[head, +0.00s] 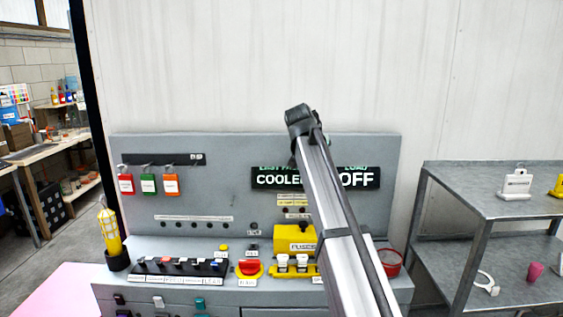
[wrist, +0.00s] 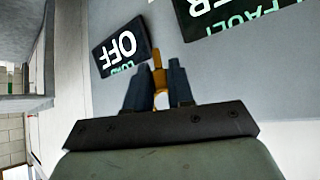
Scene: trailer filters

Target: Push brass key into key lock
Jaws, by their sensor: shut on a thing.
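My gripper (wrist: 159,88) shows in the wrist view, its two dark fingers close together. It is shut on the brass key (wrist: 158,55), whose golden upper part stands out beyond the fingertips, in front of the grey panel (wrist: 250,85). In the head view my arm crosses the middle of the panel (head: 225,215), and I cannot make out the gripper or the key there. I cannot pick out the key lock in either view; my arm covers part of the panel.
A black OFF sign (wrist: 120,46) is left of the key in the wrist view. A metal shelf (head: 490,205) stands at right.

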